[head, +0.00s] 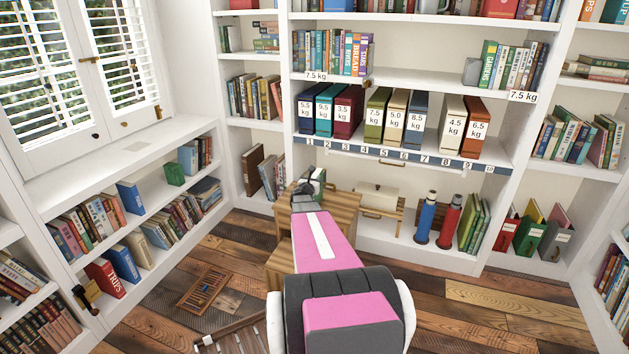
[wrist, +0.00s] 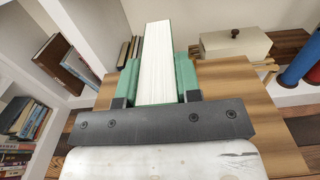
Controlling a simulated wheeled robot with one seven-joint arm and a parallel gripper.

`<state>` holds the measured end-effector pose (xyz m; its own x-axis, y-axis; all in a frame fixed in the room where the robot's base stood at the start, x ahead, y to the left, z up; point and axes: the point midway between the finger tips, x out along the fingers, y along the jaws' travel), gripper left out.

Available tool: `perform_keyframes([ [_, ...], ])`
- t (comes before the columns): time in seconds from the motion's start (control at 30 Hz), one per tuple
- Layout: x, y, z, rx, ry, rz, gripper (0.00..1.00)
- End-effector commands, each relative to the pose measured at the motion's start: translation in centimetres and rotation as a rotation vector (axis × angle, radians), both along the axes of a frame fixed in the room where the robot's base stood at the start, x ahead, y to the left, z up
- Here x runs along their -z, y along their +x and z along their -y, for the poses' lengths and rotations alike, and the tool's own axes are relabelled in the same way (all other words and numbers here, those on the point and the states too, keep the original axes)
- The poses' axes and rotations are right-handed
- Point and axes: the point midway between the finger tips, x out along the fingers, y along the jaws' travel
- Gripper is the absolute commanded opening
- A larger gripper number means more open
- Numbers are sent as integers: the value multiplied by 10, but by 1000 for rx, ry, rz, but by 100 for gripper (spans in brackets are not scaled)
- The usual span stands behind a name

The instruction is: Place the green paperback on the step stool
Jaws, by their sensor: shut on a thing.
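My gripper (head: 304,192) is at the end of my pink and black arm, over the wooden step stool (head: 343,208). In the wrist view my gripper (wrist: 155,92) is shut on the green paperback (wrist: 154,60), with a finger against each green cover and the white page edges facing the camera. In the head view only a small part of the paperback (head: 319,178) shows beside the gripper. The stool's wooden top (wrist: 238,90) lies beneath the book in the wrist view. I cannot tell whether the book touches it. My arm hides part of the stool.
A cream box (head: 377,196) stands on a small wooden rack behind the stool. A wooden abacus-like frame (head: 203,291) lies on the plank floor at left. Bookshelves surround the floor.

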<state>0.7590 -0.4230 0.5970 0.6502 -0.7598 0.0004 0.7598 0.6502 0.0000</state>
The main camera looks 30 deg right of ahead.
Motion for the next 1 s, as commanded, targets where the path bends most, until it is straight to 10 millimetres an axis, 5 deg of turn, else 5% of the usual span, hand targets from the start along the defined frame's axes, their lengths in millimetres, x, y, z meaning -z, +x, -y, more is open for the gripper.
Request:
perform_keyframes([
  [0.17, 2, 0, 0, 0, -1, 1, 0],
  [0.2, 3, 0, 0, 0, 0, 0, 38],
  [0.27, 3, 0, 0, 0, 0, 0, 57],
  [0.67, -1, 0, 0, 0, 0, 0, 57],
  [1.0, -2, -31, -34, -1, 1, -1, 57],
])
